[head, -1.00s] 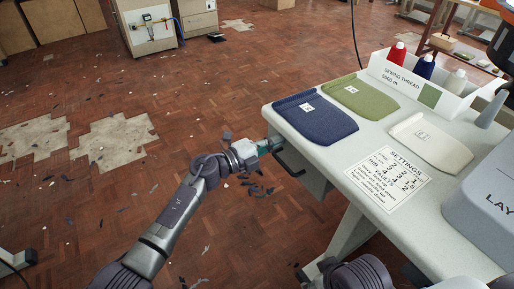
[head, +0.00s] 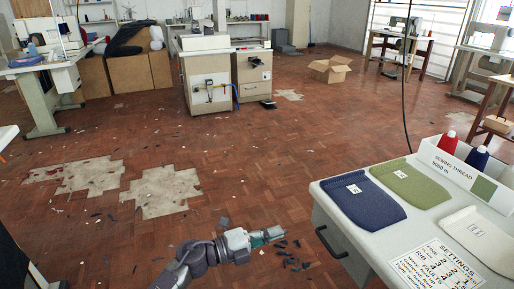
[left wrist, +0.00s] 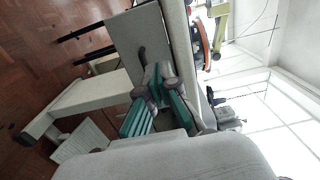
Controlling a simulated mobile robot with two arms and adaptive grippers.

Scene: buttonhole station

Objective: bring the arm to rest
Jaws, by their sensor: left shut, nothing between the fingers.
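My left arm comes in from the bottom of the head view. Its gripper (head: 277,233), with teal finger pads, is shut and empty, in the air over the floor just left of the table (head: 326,192). A gap shows between the fingertips and the table's drawer handle (head: 331,243). In the left wrist view the same gripper (left wrist: 158,88) shows in front of the drawer front and its dark handle (left wrist: 142,55). My right gripper is in neither view.
On the table lie a blue knit piece (head: 364,205), a green one (head: 403,183) and a white one (head: 480,238), beside a settings sheet (head: 436,266) and a sewing thread box (head: 455,167). Open floor (head: 240,160), with scattered scraps, lies left of the table.

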